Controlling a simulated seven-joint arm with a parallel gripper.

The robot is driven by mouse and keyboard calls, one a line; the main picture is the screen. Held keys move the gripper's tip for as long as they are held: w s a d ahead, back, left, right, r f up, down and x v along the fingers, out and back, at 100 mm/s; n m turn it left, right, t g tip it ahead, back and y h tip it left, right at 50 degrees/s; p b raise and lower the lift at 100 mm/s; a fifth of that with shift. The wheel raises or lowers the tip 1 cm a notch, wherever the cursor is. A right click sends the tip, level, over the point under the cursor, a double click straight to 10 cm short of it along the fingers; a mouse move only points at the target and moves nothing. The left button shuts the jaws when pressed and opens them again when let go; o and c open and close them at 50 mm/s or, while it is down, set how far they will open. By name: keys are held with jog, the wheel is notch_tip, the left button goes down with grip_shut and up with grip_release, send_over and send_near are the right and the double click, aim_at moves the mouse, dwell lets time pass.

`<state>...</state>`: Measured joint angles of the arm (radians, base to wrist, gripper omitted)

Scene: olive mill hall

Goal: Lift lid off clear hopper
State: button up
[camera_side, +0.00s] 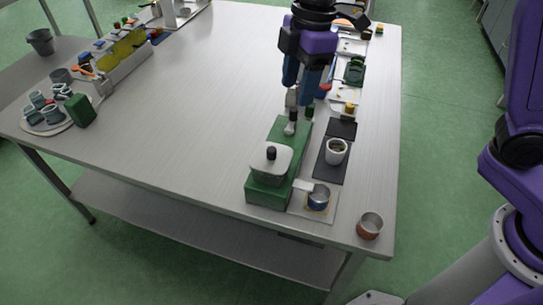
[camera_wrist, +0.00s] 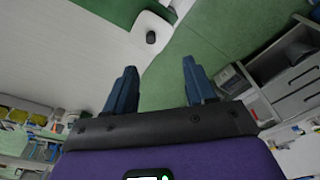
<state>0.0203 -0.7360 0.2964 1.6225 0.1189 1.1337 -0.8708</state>
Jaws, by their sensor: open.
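A pale, rounded lid (camera_side: 259,161) with a dark knob (camera_side: 271,152) sits on the clear hopper (camera_side: 268,178) at the near end of a long green machine (camera_side: 257,192). In the wrist view, the lid (camera_wrist: 143,26) and dark knob (camera_wrist: 151,38) show at the top, beyond the fingertips. My gripper (camera_side: 298,95) is above the far end of the green machine, behind and above the lid and apart from it. Its blue fingers are spread with nothing between them, as the wrist view (camera_wrist: 160,75) also shows.
A dark mat with a white cup (camera_side: 336,152) is right of the machine. A blue-banded cup (camera_side: 318,197) and a copper-coloured cup (camera_side: 370,226) stand near the front edge. A grey post (camera_side: 291,124) rises from the machine. The table's middle is clear; cups and boxes stand left.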

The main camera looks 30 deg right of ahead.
jog(key=w, duration=0.2)
send_over(272, 149)
jog(key=d, duration=0.1)
jog(key=f, duration=1.2)
jog(key=shift+s+d, duration=0.15)
jog(key=shift+s, duration=0.25)
jog(key=shift+w+a+f, duration=0.1)
jog(key=shift+a+f, duration=0.1)
jog(key=shift+f, duration=0.65)
jog(key=shift+w+a+f, duration=0.15)
jog(key=shift+a+f, duration=0.05)
jog(key=shift+f, duration=0.65)
jog(key=shift+w+a+f, duration=0.1)
jog(key=shift+a+f, duration=0.1)
jog(key=shift+f, duration=0.65)
grip_shut()
